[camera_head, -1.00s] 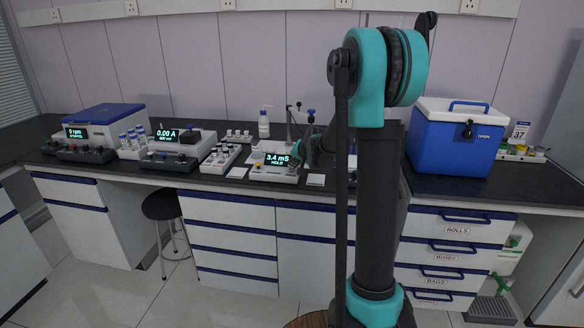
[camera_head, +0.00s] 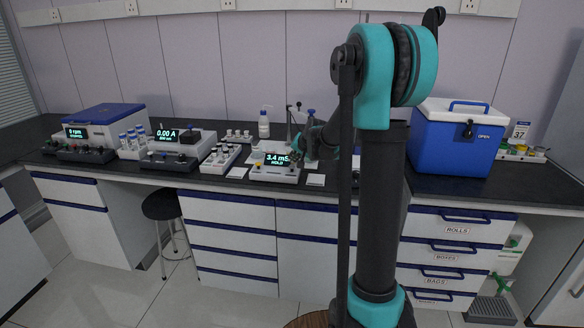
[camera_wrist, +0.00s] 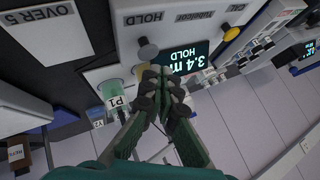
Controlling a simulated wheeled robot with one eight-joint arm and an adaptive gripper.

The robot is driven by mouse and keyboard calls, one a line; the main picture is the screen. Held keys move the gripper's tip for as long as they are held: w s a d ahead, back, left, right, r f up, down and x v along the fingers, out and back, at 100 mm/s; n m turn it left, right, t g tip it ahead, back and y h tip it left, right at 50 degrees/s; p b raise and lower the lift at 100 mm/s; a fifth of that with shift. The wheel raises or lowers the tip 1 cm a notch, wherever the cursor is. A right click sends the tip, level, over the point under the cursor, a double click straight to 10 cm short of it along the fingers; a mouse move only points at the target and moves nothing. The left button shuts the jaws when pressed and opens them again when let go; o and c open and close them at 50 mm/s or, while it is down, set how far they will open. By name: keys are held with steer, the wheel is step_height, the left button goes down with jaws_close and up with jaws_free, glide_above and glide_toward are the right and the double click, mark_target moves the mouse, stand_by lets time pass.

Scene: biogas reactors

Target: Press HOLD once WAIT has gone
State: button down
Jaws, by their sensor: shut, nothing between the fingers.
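The conductivity meter (camera_head: 274,175) stands on the dark bench. Its lit display (camera_head: 277,159) reads 3.4 mS with HOLD below; the word WAIT is not on it. In the wrist view, turned about, the display (camera_wrist: 187,57) also shows HOLD. A grey button (camera_wrist: 147,49) sits below the printed HOLD label (camera_wrist: 143,20) on the meter's pale face. A yellow button (camera_wrist: 231,33) is near the CAL label. My gripper (camera_wrist: 160,72) is shut and empty, its fingertips close to the grey button but appearing apart from it. In the head view it is at the meter's right end, partly hidden.
A blue cooler (camera_head: 455,140) stands to the right. A small white pad (camera_head: 315,180) lies beside the meter.

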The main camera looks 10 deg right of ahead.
mark_target(293, 167)
steer(key=shift+r, duration=0.1)
steer(key=shift+r, duration=2.4)
steer(key=s+d+f+n+g+h, duration=0.1)
steer(key=s+f, duration=0.4)
steer(key=s, duration=0.8)
steer(key=s+d+f+n+g+h, duration=0.1)
steer(key=s+f, duration=0.5)
steer(key=s, duration=0.8)
steer(key=s+d+f+n+g, duration=0.1)
steer(key=s+f, duration=0.5)
steer(key=s, duration=0.8)
steer(key=shift+d+n+g+h, duration=0.4)
steer(key=shift+n+g, duration=0.4)
steer(key=shift+n, duration=0.4)
steer(key=c, duration=2.3)
jaws_free()
steer(key=shift+w, duration=0.1)
